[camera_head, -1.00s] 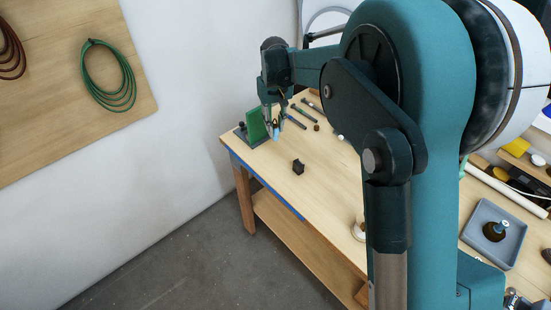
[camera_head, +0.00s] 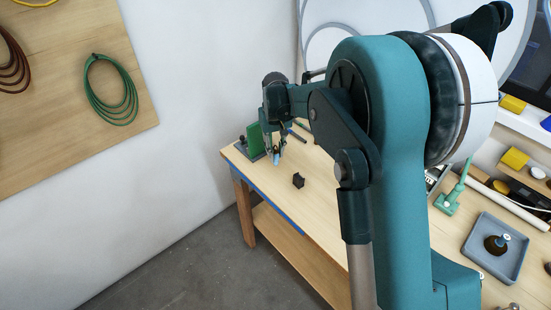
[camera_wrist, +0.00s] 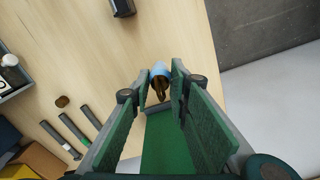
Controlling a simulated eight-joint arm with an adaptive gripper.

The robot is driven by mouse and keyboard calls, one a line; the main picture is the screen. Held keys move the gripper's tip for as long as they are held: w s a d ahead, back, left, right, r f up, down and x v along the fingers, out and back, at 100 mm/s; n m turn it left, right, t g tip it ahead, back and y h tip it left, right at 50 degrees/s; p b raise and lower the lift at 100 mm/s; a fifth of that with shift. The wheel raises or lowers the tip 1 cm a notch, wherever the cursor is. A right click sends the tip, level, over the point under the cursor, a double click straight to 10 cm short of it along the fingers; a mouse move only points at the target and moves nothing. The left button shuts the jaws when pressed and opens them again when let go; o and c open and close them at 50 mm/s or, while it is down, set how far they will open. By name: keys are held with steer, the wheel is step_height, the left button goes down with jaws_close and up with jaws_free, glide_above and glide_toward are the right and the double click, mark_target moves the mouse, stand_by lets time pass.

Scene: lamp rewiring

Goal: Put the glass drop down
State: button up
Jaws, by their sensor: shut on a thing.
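The glass drop (camera_head: 276,157) is a small pale blue piece held at the tips of my gripper (camera_head: 276,150), above the far end of the workbench. In the wrist view the glass drop (camera_wrist: 160,70) shows between the two green-padded fingers of my gripper (camera_wrist: 160,88), with a brownish part at its near end. My gripper is shut on it. I cannot tell how high it hangs above the wood.
A small black block (camera_head: 298,180) sits on the bench (camera_head: 315,210). Pens or tools (camera_wrist: 75,132) lie nearby. A grey tray (camera_head: 480,262) holds a dark round object. The bench middle is clear.

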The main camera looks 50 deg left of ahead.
mark_target(276, 158)
steer(key=shift+f, duration=1.85)
steer(key=shift+f, duration=0.1)
steer(key=o, duration=0.9)
steer(key=shift+c, duration=0.2)
step_height(276, 158, up, 12)
steer(key=shift+r, duration=0.15)
steer(key=shift+d, duration=0.1)
